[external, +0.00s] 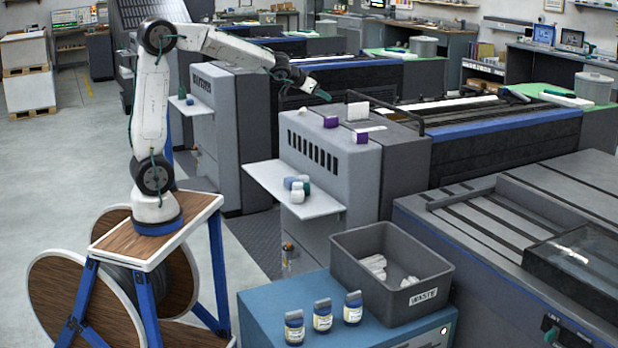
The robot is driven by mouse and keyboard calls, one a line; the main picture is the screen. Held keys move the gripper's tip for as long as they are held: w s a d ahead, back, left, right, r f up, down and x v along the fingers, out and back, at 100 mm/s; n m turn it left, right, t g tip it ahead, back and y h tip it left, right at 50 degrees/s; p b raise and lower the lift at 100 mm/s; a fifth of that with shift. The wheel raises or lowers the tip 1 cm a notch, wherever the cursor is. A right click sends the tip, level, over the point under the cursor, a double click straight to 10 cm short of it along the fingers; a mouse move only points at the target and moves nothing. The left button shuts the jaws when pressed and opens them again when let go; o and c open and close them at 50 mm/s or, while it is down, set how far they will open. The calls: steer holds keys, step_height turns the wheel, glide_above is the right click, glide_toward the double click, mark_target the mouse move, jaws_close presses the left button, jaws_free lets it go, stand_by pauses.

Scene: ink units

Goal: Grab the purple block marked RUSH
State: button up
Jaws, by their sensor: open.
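Two small purple blocks sit on top of the grey press unit in the external view: one purple block (331,122) further back and one purple block (361,138) nearer its front right edge. No lettering on either is readable at this size, so I cannot tell which is marked RUSH. A white block (358,111) stands behind them. My gripper (322,93) is open and empty, in the air up and to the left of the purple blocks, apart from them.
A dark handle bar (385,106) rises just right of the blocks. A side shelf (262,176) on the unit holds several small white and blue items. A grey WASTE bin (372,288) and several jars (323,316) stand on the blue cabinet in front.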

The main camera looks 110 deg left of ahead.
mark_target(335, 120)
steer(key=s+a+f+n+t+y, duration=0.1)
steer(key=s+a+f, duration=0.2)
steer(key=a, duration=0.6)
steer(key=s+a+f+t, duration=0.1)
steer(key=s+a+f, duration=0.1)
steer(key=a, duration=0.7)
steer(key=f, duration=0.8)
steer(key=shift+w+d+f, duration=0.2)
steer(key=shift+d, duration=0.05)
steer(key=x, duration=0.7)
steer(key=shift+w+a+f, duration=0.2)
steer(key=shift+w+a, duration=0.05)
steer(key=shift+c, duration=0.3)
steer(key=c, duration=1)
